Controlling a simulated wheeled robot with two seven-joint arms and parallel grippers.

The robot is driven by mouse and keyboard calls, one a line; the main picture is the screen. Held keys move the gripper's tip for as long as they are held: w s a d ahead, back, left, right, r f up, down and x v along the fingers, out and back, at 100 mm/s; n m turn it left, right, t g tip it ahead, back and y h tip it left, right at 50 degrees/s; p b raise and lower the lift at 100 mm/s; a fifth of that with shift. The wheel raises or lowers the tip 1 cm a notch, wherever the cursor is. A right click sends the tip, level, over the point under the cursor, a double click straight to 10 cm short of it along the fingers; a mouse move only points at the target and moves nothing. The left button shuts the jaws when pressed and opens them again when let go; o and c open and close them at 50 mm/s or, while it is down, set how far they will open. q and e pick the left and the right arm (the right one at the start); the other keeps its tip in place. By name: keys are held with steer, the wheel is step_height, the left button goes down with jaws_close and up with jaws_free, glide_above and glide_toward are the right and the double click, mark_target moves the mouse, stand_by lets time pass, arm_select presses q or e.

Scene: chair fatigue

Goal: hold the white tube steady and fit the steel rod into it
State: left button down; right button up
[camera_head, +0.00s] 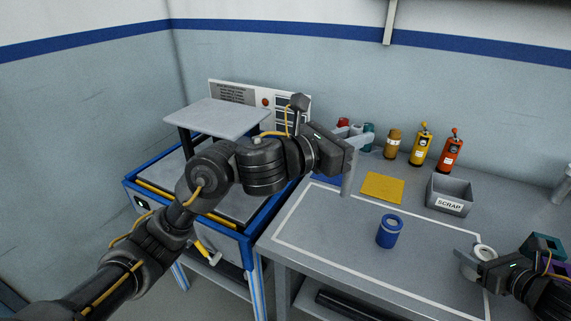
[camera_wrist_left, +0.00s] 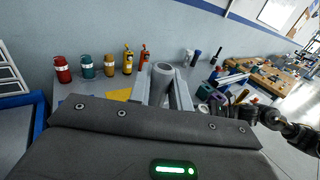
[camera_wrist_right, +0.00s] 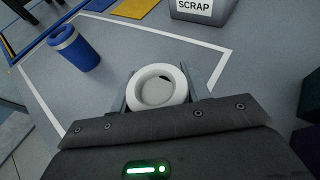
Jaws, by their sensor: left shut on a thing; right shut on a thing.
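The steel rod (camera_wrist_left: 162,72) is a grey cylinder seen end-on between the fingers of my left gripper (camera_wrist_left: 163,88) in the left wrist view. My left gripper (camera_head: 356,158) is shut on it, raised above the back left part of the bench in the head view. The white tube (camera_wrist_right: 157,87) is a thick white ring with an open top, between the fingers of my right gripper (camera_wrist_right: 160,92). It also shows in the head view (camera_head: 485,252) at the bench's right, with my right gripper shut on it. The rod and tube are well apart. The tube's lower part is hidden.
A blue cylinder (camera_head: 388,233) stands mid-bench inside a white outline. A grey SCRAP bin (camera_head: 450,195), a yellow mat (camera_head: 382,188) and several bottles (camera_head: 421,145) are behind. A blue-framed machine (camera_head: 225,116) stands left. The bench between both grippers is mostly clear.

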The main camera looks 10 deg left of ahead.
arm_select(q)
steer(key=s+d+r+m+g+h, duration=0.1)
steer(key=s+d+r+m+g, duration=0.2)
steer(key=d, duration=1)
steer(key=s+d+r+m+g+h, duration=0.15)
steer(key=s+d, duration=0.35)
steer(key=d, duration=0.8)
steer(key=w+d+f+n+t, duration=0.1)
steer(key=w+d+f+n, duration=0.1)
steer(key=d+f, duration=0.5)
steer(key=shift+w+f, duration=0.4)
steer(key=shift+f, duration=0.35)
steer(key=shift+f+y, duration=0.15)
steer(key=shift+y, duration=0.1)
steer(key=shift+f, duration=1.8)
steer(key=shift+f, duration=0.2)
